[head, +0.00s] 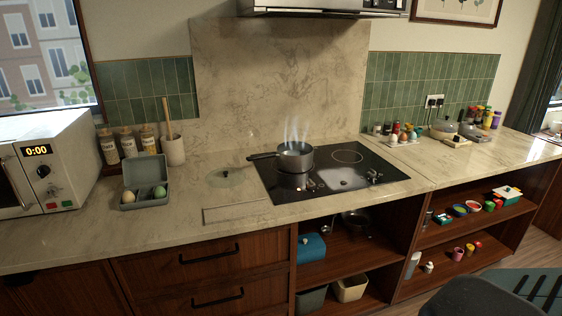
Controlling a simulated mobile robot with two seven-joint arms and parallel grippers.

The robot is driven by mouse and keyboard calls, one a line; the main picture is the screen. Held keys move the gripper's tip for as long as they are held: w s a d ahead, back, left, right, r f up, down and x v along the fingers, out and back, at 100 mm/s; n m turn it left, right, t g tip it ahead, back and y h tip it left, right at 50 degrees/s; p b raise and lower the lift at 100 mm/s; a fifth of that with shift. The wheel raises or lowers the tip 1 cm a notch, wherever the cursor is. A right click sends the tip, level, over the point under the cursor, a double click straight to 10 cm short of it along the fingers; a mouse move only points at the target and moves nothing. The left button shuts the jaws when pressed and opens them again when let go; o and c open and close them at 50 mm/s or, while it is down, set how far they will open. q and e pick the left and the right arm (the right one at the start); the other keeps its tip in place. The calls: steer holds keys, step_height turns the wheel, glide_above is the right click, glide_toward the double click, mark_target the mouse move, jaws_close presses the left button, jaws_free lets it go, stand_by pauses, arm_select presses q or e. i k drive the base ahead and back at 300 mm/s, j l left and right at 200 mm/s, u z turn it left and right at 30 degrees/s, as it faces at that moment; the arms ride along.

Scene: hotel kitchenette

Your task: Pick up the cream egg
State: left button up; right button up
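The cream egg (128,197) sits in the left part of an open grey-blue box (146,203) on the counter, to the right of the microwave. A pale green egg (160,192) sits beside it in the same box. The box's lid stands up at the back. The lower part of each egg is hidden by the box. Neither of my grippers is in view.
The microwave (45,165) stands left of the box, with jars (129,143) and a utensil crock (173,150) behind it. A steaming pot (295,157) stands on the black hob (385,183). A glass lid (226,177) and a board (237,213) lie between. The counter before the box is clear.

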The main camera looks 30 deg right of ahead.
mark_target(128, 197)
steer(key=i+l, duration=0.2)
steer(key=l, duration=0.15)
steer(key=i+l, duration=0.2)
steer(key=l, duration=0.15)
steer(key=i+l, duration=0.2)
steer(key=l+u, duration=0.1)
steer(key=u, duration=0.85)
